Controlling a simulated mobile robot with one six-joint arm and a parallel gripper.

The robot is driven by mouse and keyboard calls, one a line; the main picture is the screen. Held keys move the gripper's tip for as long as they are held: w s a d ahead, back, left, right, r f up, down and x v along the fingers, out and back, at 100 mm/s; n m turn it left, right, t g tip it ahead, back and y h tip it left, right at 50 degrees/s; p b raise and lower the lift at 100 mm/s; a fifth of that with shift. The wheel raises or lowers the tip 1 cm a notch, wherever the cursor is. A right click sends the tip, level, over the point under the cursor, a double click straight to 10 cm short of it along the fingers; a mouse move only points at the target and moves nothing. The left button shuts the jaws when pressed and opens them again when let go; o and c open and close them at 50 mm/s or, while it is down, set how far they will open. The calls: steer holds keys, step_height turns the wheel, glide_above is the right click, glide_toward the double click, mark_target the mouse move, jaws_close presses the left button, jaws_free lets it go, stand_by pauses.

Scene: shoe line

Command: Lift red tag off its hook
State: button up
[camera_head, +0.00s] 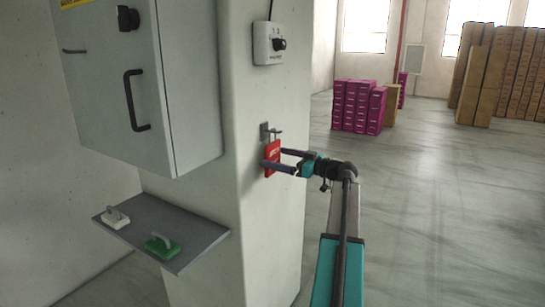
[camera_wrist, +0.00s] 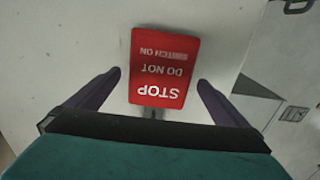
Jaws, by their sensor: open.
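The red tag (camera_head: 272,154) hangs on a small metal hook (camera_head: 270,131) on the pale pillar. In the wrist view the tag (camera_wrist: 161,68) appears upside down with white lettering reading STOP, DO NOT SWITCH ON. My gripper (camera_head: 273,158) is at the tag, its dark fingers pointing toward the pillar. In the wrist view the open fingers (camera_wrist: 160,77) stand on either side of the tag's lower part, with a gap on each side. I see no contact between fingers and tag.
A grey cabinet (camera_head: 185,85) with a black handle is at the left. Below it, a grey shelf (camera_head: 200,236) holds a white-handled piece (camera_head: 116,218) and a green one (camera_head: 162,247). A switch box (camera_head: 266,44) sits above the hook.

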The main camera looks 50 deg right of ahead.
mark_target(274, 157)
steer(key=shift+p+x, duration=0.4)
steer(key=shift+x, duration=1.15)
steer(key=shift+s+d, duration=0.1)
steer(key=c, duration=1.2)
steer(key=shift+r, duration=0.15)
